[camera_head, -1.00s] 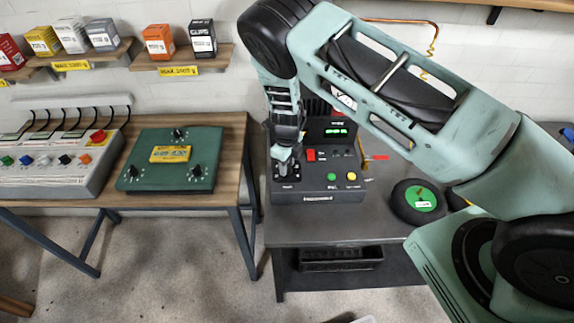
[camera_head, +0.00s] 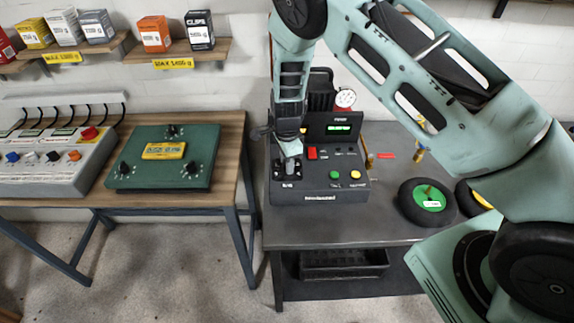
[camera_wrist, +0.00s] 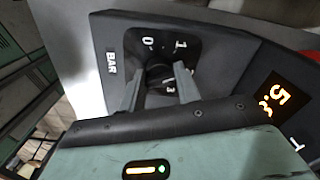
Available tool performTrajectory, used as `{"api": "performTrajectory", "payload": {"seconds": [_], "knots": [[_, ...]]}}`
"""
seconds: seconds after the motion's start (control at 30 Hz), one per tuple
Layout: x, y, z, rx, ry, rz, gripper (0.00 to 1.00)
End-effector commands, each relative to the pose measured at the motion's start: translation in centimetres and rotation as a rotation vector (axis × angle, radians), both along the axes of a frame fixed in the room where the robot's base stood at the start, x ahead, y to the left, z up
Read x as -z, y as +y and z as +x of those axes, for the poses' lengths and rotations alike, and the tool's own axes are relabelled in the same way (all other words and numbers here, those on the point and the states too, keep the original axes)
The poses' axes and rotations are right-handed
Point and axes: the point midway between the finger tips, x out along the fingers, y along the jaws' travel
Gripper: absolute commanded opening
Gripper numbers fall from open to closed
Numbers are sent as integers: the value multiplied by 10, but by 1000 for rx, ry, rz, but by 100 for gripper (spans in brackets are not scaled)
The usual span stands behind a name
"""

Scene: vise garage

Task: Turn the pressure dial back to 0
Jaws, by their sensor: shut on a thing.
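The pressure dial (camera_wrist: 159,73) is a dark round knob on a black panel, marked BAR, with the numbers 0, 1 and 3 showing around it in the wrist view. My gripper (camera_wrist: 161,79) has its two grey-green fingers shut on either side of the knob. The knob's pointer is too dark and hidden to read. In the head view my gripper (camera_head: 289,166) reaches down to the left end of the black compressor control box (camera_head: 335,196). The dial is mostly hidden there. An orange display (camera_wrist: 274,98) beside the dial is partly readable in the wrist view.
A green dial panel (camera_head: 165,158) lies on the left table.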

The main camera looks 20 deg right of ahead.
Motion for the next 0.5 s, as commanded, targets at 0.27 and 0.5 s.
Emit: {"api": "performTrajectory", "payload": {"seconds": [0.27,0.5], "knots": [[2,-1,1,-262,-2,-1,9],[2,-1,1,-489,-2,-1,9]]}}
